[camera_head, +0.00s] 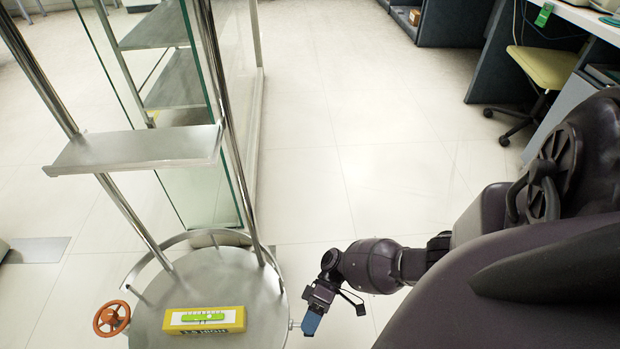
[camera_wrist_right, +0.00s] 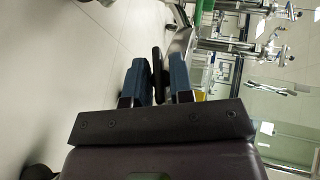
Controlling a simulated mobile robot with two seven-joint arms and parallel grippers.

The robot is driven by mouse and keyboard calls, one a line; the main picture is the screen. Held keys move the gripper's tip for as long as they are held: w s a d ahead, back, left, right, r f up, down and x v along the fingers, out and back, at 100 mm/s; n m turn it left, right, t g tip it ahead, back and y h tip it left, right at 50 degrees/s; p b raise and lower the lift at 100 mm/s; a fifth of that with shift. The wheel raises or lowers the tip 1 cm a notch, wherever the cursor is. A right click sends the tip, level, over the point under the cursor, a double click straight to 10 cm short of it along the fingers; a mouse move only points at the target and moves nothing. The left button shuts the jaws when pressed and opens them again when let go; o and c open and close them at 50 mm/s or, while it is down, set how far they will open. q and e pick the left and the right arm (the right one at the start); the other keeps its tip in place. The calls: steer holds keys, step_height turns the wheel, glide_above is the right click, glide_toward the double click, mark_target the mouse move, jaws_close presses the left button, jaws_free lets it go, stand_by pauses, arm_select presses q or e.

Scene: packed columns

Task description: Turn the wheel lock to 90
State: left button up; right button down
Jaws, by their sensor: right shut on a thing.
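My right gripper (camera_head: 311,322) is at the right edge of the cart's round metal base, its blue fingers pointing down. In the right wrist view it (camera_wrist_right: 160,82) has a dark, narrow piece (camera_wrist_right: 157,68) between its two blue fingers, which I take to be the wheel lock's rim seen edge-on. The gripper is shut on it. In the head view a short metal stem (camera_head: 294,325) runs from the cart's edge toward the fingers; the held part is hidden behind them. An orange spoked wheel (camera_head: 111,318) sits at the cart's left edge, apart from the gripper. My left gripper is not in view.
The cart (camera_head: 230,275) carries a yellow box (camera_head: 236,318) with a green item (camera_head: 203,316) on top. Two metal posts hold a shelf (camera_head: 135,149) above it. A glass cabinet stands behind. A desk and chair (camera_head: 545,66) are at upper right. The middle floor is clear.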

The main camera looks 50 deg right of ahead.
steer(key=shift+s+f+y, duration=0.1)
steer(key=shift+s+y, duration=0.05)
steer(key=shift+y, duration=0.65)
steer(key=shift+s+m+g, duration=0.1)
steer(key=shift+m+g, duration=0.2)
steer(key=c, duration=1.2)
jaws_free()
steer(key=shift+c, duration=0.2)
steer(key=shift+w, duration=0.2)
